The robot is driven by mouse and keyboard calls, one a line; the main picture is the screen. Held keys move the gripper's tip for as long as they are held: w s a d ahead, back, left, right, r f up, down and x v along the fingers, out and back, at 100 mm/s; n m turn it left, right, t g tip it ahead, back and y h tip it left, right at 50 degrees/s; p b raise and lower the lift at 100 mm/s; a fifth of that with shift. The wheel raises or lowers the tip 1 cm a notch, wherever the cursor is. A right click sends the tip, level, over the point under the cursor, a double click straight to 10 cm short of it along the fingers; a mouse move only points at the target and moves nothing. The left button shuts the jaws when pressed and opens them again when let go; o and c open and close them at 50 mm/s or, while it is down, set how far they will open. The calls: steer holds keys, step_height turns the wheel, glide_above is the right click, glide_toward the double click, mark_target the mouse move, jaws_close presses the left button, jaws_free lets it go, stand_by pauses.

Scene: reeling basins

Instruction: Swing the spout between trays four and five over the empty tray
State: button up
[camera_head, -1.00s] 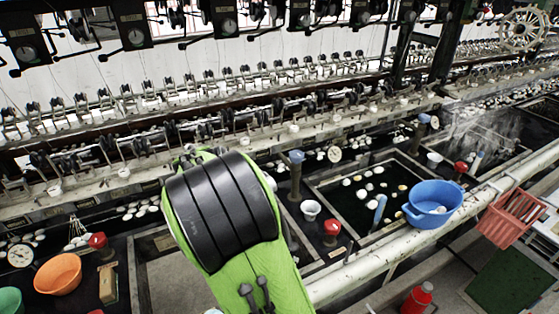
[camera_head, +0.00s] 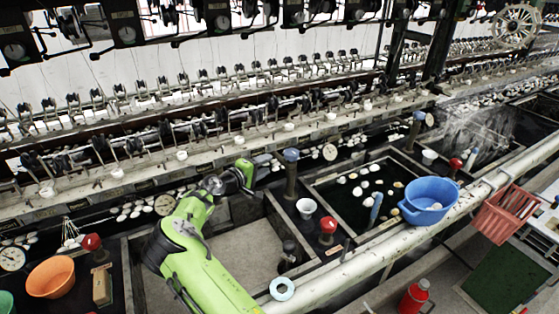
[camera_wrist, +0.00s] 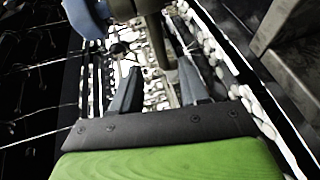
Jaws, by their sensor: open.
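A grey spout post with a blue knob (camera_head: 291,155) stands on the divider between the bare tray and the tray of cocoons. My gripper (camera_wrist: 158,72) is at the left of this post in the head view, pointing toward it. In the wrist view the jaws are open, and a grey-brown tube (camera_wrist: 155,30) comes down to between the fingertips. I cannot tell if they touch it. The blue knob (camera_wrist: 86,18) shows at the upper left there. The empty tray (camera_head: 238,252) has a bare grey floor, partly hidden by my arm. The cocoon tray (camera_head: 345,205) holds dark water.
An orange bowl (camera_head: 51,277) is at left. Reeling gear lines the back.

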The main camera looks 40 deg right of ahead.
mark_target(278, 159)
steer(key=d, duration=0.2)
steer(key=d+f, duration=0.1)
steer(key=d, duration=0.5)
steer(key=shift+w+f+b, duration=0.3)
steer(key=shift+w+b, duration=0.05)
steer(key=shift+b, duration=0.05)
jaws_close()
